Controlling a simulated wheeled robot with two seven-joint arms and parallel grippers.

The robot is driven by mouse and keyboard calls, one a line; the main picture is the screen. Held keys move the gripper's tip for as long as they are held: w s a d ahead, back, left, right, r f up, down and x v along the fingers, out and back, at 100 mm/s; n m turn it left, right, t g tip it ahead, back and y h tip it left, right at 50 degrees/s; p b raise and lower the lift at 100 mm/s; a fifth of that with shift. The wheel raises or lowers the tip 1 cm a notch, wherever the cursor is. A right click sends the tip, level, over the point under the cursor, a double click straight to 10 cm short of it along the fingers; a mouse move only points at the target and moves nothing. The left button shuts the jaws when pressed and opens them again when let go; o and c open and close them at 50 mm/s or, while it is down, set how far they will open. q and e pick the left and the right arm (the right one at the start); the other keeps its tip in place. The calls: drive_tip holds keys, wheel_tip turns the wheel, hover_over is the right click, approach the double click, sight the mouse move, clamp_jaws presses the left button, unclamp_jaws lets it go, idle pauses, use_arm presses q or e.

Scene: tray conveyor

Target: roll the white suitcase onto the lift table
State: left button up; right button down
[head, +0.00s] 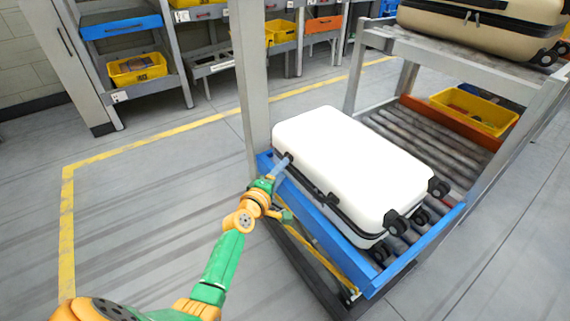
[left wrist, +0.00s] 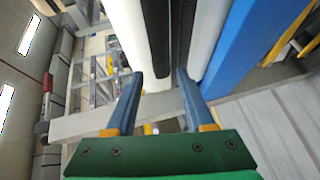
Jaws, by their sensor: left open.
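The white suitcase (head: 345,165) lies flat on the roller bed of a blue-edged table (head: 437,237), which looks like the lift table. Its black seam and handle side face my left arm, and its black wheels (head: 397,222) point to the lower right. My left gripper (head: 284,163) is at the suitcase's near left side, by the black trim. In the left wrist view its two blue-grey fingers (left wrist: 160,88) are apart, with the suitcase's white shell and black seam (left wrist: 152,35) just ahead. Contact cannot be told. My right gripper is out of view.
A grey post (head: 251,75) stands close behind my left gripper. A tan suitcase (head: 490,30) lies on the upper shelf. A yellow bin (head: 475,108) sits beyond the rollers. Racks with bins (head: 137,68) stand at the back. The floor at left is clear.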

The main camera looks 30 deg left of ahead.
use_arm(q)
drive_tip(key=shift+s+d+r+p, duration=0.1)
drive_tip(key=shift+s+r+p, duration=0.15)
drive_tip(key=shift+s, duration=0.8)
drive_tip(key=shift+s+r+p, duration=0.15)
drive_tip(key=shift+s+p, duration=0.05)
drive_tip(key=shift+s, duration=0.8)
